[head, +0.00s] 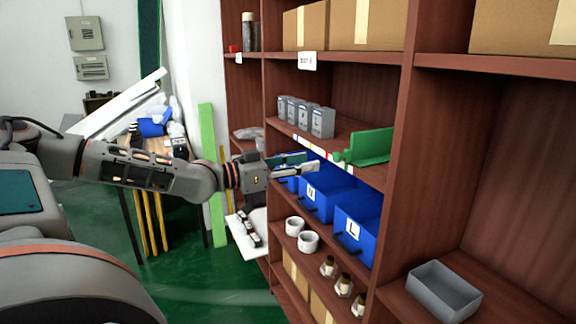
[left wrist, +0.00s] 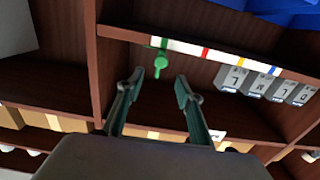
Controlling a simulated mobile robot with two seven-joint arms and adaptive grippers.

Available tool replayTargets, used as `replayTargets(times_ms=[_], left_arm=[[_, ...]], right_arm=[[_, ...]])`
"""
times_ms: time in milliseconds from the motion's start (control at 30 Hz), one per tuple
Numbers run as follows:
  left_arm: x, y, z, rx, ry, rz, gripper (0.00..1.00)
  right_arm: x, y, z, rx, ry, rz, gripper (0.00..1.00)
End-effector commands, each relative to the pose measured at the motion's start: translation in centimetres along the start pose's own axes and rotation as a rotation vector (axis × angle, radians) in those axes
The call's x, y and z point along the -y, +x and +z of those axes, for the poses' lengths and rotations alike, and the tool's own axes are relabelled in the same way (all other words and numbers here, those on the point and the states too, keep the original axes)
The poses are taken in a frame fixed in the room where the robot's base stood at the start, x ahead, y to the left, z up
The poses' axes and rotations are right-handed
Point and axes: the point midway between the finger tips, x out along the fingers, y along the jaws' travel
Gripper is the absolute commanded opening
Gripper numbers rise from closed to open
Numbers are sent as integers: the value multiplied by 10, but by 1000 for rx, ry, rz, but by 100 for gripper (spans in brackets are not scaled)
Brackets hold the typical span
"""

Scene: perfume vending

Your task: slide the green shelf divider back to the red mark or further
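The green shelf divider (head: 368,147) stands on the middle shelf in the head view, right of the grey boxes, with a round knob at its front. In the left wrist view, which looks upside down, the knob end of the divider (left wrist: 160,62) shows beyond my fingertips. The shelf's white edge strip carries the red mark (left wrist: 205,52), between the divider and the boxes. My left gripper (head: 310,164) is in front of the shelf edge, left of the knob. It is open and empty in the left wrist view (left wrist: 157,88). My right gripper is not in view.
Several grey lettered boxes (head: 308,117) stand on the same shelf. Blue bins (head: 328,193) sit on the shelf below, close under my left gripper. Brown cartons (head: 365,25) fill the top shelf. An upright board (head: 393,150) bounds the bay on the right.

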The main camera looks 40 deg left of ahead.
Motion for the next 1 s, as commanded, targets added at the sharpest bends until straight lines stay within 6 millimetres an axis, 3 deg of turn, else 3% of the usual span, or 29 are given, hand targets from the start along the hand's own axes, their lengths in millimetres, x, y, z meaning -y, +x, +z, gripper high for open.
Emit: replayTargets(times_ms=[400,1000], left_arm=[[1,-36,-2,-1,0,-3,36],[2,-38,-1,-1,-2,-4,36]], right_arm=[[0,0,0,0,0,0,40],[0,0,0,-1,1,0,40]])
